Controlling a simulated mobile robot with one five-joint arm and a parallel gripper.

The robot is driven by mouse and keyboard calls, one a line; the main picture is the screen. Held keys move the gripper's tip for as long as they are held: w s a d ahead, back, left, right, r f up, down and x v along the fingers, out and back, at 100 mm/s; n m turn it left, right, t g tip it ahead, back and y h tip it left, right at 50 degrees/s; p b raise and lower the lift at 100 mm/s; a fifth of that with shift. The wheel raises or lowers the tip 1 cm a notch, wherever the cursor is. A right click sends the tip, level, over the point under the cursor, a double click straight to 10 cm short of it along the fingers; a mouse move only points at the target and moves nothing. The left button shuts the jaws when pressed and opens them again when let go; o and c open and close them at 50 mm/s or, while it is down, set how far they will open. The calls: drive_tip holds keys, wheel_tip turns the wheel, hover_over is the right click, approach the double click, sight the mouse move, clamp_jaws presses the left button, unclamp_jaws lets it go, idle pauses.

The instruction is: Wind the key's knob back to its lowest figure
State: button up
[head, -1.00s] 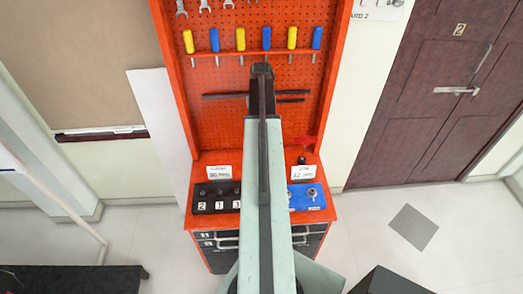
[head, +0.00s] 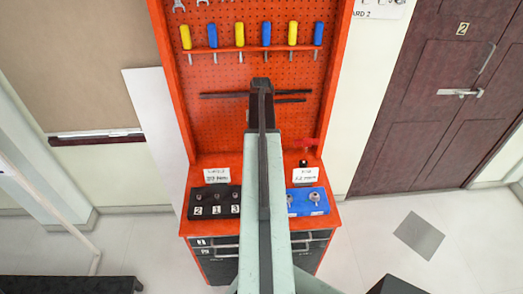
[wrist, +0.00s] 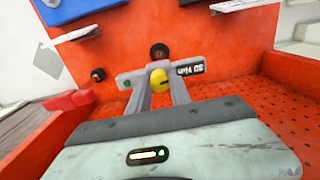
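In the wrist view a round yellow knob (wrist: 159,77) with a dark mark sits between the two grey fingers of my gripper (wrist: 160,84). The fingers lie against its sides. A pale crosspiece of the key shows on both sides, with a dark figure window (wrist: 190,69) at right; its lettering is upside down and seems to end in Nm, its number unsure. In the head view my gripper (head: 262,86) is in front of the orange pegboard, at the long dark bars (head: 225,95). My arm hides the knob there.
An orange bench carries a black socket block (head: 214,203) at left and a blue block (head: 307,201) at right, each with a white card behind. Yellow and blue screwdrivers (head: 265,34) hang above my gripper. A red object (wrist: 70,101) is left in the wrist view.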

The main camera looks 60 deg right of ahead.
idle(0.3)
drive_tip(key=n, duration=1.1)
drive_tip(key=o, duration=0.8)
drive_tip(key=shift+o, duration=0.2)
